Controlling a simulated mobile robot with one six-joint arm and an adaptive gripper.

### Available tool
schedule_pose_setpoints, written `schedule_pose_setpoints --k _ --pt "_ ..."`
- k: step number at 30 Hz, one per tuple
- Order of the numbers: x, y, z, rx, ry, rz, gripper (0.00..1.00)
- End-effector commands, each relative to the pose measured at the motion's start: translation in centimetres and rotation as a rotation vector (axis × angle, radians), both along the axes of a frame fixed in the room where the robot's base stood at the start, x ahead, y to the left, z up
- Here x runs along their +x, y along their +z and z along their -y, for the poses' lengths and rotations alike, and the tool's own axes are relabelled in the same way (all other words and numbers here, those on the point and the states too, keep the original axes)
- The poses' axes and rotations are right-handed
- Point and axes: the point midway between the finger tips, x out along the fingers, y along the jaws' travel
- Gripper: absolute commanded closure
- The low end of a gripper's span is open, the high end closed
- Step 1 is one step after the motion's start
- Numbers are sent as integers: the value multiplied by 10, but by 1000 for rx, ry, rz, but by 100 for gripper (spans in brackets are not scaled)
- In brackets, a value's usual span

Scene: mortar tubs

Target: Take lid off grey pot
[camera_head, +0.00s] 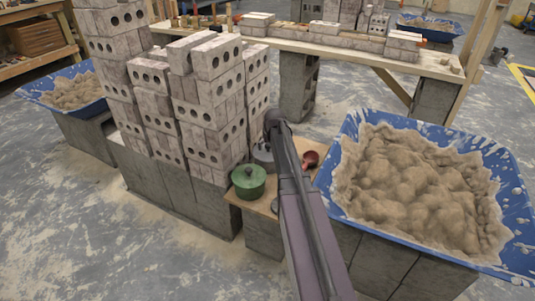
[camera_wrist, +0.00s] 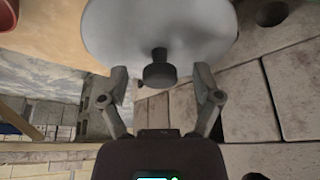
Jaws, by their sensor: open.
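The grey pot (camera_head: 262,156) stands on a small wooden board, partly hidden behind my arm. In the wrist view its round grey lid (camera_wrist: 160,25) fills the top middle, with a dark knob (camera_wrist: 160,73) at its near side. My gripper (camera_wrist: 160,84) is open, one finger on each side of the knob in the picture. A gap shows on both sides, and I see no contact. The lid appears to be on the pot, though the wrist view does not show the rim below it.
A green lidded pot (camera_head: 248,181) stands left of the grey pot, and a small red pot (camera_head: 310,159) to the right. Tall brick stacks (camera_head: 213,110) rise close behind on the left. A blue mortar tub (camera_head: 505,168) stands at the right.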

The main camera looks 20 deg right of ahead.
Motion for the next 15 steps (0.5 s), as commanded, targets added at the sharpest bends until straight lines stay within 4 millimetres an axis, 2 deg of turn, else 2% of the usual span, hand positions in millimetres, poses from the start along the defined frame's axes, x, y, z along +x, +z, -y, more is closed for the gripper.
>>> schedule_pose_setpoints --k 9,10,15 --pt "0 0 0 0 0 0 18" --pt "0 0 0 0 0 0 21" --pt "0 0 0 0 0 0 71"
